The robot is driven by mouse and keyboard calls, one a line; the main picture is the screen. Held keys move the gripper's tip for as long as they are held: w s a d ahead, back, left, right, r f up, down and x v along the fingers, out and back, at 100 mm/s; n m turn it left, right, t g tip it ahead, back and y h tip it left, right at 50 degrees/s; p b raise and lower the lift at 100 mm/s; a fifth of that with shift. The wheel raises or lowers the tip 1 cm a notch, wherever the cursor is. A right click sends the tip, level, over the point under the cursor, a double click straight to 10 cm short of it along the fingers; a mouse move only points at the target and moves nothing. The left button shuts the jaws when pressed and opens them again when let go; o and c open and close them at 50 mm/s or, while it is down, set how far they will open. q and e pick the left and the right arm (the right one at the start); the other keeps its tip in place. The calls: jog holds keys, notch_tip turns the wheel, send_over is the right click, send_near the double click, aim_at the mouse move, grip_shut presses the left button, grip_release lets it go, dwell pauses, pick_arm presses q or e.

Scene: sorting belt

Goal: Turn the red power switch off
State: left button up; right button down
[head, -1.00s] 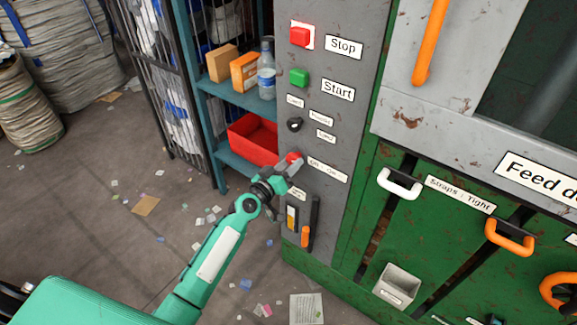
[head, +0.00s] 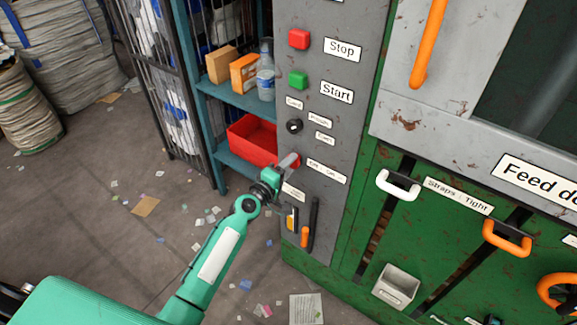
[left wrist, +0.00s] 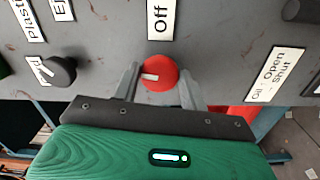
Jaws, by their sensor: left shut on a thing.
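The red power switch (left wrist: 160,73) is a round red knob with a white mark on the grey control panel (left wrist: 220,30). In the left wrist view its mark points left, and an "Off" label (left wrist: 160,18) stands beyond it. My left gripper (left wrist: 158,80) has one finger on each side of the knob and is shut on it. In the head view my left gripper (head: 287,163) reaches the panel beside a label (head: 327,171) and mostly hides the knob. My right gripper is not in view.
Above on the panel are a red Stop button (head: 299,39), a green Start button (head: 298,80) and a black selector knob (head: 294,126). An orange-handled lever (head: 305,236) sits below. A shelf with a red bin (head: 240,142) stands left of the panel.

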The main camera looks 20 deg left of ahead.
pick_arm(q)
jog(key=shift+a+n, duration=0.1)
jog(key=shift+n, duration=0.7)
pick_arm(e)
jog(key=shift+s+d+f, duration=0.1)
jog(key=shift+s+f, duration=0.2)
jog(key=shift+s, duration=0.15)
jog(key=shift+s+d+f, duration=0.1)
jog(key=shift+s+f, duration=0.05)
pick_arm(q)
jog(key=o, duration=1)
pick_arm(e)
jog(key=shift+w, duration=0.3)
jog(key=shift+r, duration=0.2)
